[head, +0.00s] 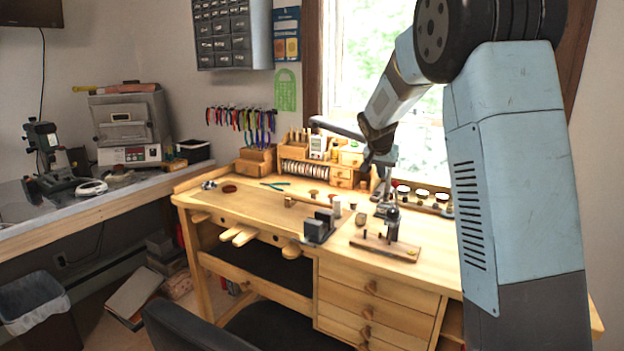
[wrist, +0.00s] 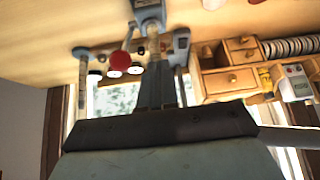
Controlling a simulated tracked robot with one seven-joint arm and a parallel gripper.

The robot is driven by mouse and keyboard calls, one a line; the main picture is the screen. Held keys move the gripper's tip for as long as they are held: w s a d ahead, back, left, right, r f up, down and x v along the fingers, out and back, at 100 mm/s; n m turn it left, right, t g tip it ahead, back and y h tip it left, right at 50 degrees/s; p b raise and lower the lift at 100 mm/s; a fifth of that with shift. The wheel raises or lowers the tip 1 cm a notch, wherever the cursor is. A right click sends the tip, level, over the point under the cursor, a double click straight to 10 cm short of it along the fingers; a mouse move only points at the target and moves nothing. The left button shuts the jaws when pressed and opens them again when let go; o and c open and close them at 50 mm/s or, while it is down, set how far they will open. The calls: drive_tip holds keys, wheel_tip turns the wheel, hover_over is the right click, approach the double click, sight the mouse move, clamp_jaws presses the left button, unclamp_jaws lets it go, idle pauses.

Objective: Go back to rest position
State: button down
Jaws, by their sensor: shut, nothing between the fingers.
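My gripper (head: 367,163) hangs at the end of my raised arm, above the back right part of the wooden workbench (head: 330,228) and in front of the window. In the wrist view, the dark fingers of my gripper (wrist: 158,72) are together and hold nothing. That view is turned over, with the bench top at the upper edge. A metal bench tool on a wooden base (head: 385,246) stands below my gripper in the head view. The fingers overlap a metal tool in the wrist view; I cannot tell whether they touch it.
A dark metal block (head: 319,228) stands near the bench's front edge. Small drawers (head: 342,177) and several round-topped jars (head: 421,193) line the back. A dark chair (head: 190,328) stands in front. The bench's left part is mostly clear.

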drive_tip(key=s+d+r+n+y, duration=0.1)
drive_tip(key=s+r, duration=0.2)
drive_tip(key=s, duration=0.4)
drive_tip(key=s+d+r, duration=0.1)
drive_tip(key=s+r, duration=0.2)
drive_tip(key=s, duration=0.3)
drive_tip(key=s+a+n+y, duration=0.1)
drive_tip(key=s+n, duration=0.1)
drive_tip(key=s, duration=1.4)
drive_tip(key=s+a+f+n+y, duration=0.1)
drive_tip(key=s+n, duration=0.2)
drive_tip(key=s, duration=1.4)
drive_tip(key=shift+s+a, duration=0.2)
drive_tip(key=shift+a, duration=0.2)
